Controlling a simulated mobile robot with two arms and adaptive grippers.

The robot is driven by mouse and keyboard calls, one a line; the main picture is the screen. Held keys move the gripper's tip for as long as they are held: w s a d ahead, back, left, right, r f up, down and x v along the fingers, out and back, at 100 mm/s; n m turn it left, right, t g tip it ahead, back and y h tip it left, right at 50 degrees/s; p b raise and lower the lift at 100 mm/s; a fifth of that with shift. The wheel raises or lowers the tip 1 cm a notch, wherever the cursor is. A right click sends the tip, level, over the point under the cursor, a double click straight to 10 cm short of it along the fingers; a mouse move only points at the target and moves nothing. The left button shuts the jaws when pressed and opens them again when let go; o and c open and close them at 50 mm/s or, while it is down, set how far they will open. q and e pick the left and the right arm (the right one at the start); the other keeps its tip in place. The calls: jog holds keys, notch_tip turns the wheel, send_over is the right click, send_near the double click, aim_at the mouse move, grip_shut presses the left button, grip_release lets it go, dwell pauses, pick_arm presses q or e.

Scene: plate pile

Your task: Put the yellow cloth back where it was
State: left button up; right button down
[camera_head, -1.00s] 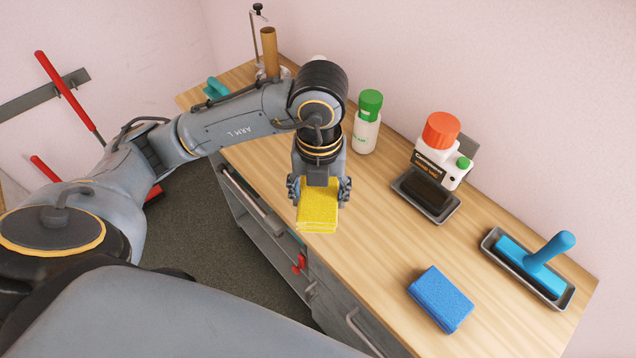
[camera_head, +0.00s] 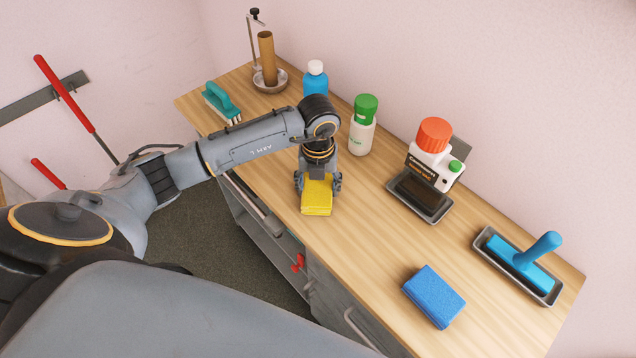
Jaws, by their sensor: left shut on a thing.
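The yellow cloth (camera_head: 317,197) is a folded, block-like piece near the middle of the wooden counter (camera_head: 375,240). My left gripper (camera_head: 318,184) is shut on it, with the fingers on its left and right sides. The cloth is low, at or just above the counter top; I cannot tell whether it touches. The arm hides part of the cloth's far end. My right gripper is not in view.
A blue sponge (camera_head: 434,296) lies at the front right. Behind stand a green-capped bottle (camera_head: 362,135), a blue bottle (camera_head: 316,82), an orange-capped container (camera_head: 432,150) and a tray with a blue-handled tool (camera_head: 520,262). A teal brush (camera_head: 220,103) lies at the far left.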

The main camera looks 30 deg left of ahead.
aim_at(318, 187)
pick_arm(q)
jog(key=shift+f, duration=0.1)
jog(key=o, duration=1)
notch_tip(318, 187, up, 12)
jog(key=shift+r+b, duration=0.15)
jog(key=shift+b, duration=1)
